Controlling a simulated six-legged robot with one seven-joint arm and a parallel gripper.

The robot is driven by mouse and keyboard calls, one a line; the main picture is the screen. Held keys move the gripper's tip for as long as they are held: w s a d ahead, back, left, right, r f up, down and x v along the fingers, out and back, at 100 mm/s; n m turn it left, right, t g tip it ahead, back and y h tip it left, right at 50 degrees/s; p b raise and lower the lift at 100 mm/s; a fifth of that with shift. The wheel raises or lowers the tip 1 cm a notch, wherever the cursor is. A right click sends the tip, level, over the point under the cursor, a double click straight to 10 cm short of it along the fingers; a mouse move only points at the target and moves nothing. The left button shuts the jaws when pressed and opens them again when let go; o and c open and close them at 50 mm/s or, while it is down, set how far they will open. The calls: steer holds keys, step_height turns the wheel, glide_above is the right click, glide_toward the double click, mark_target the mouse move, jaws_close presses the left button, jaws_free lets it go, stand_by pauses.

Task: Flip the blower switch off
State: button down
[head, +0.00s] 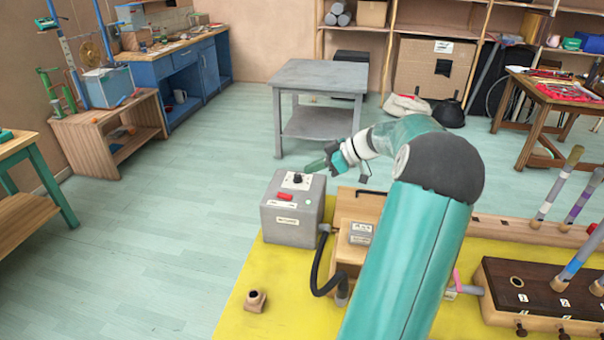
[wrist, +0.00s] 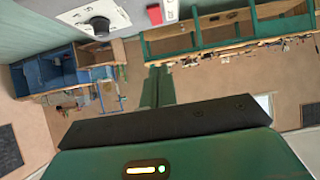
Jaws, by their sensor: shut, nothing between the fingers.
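The grey blower box (head: 283,225) stands on the yellow mat in the head view. A red switch (head: 284,196) sits on its front edge, and a black knob (head: 297,179) on a white dial plate is behind it. My gripper (head: 308,167) is shut and empty, just above and behind the box at its right. In the wrist view the shut fingers (wrist: 158,75) point toward the top, where the red switch (wrist: 154,14) and the knob (wrist: 98,25) show on the grey box. The fingertips appear apart from the switch. I cannot tell which way the switch is tipped.
A wooden box (head: 349,235) with a black hose (head: 318,268) stands right of the blower box. A small wooden block (head: 256,300) lies on the yellow mat (head: 290,315). A dark wooden box with tubes (head: 520,285) is at right. The floor at left is clear.

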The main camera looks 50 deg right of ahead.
glide_above(289, 196)
steer(key=s, duration=0.1)
step_height(289, 196, down, 4)
steer(key=shift+d+f, duration=0.15)
steer(key=shift+f, duration=0.1)
steer(key=f, duration=0.2)
steer(key=shift+w+f, duration=0.35)
steer(key=shift+w+a+f, duration=0.15)
steer(key=shift+a+f, duration=0.05)
steer(key=shift+f, duration=0.45)
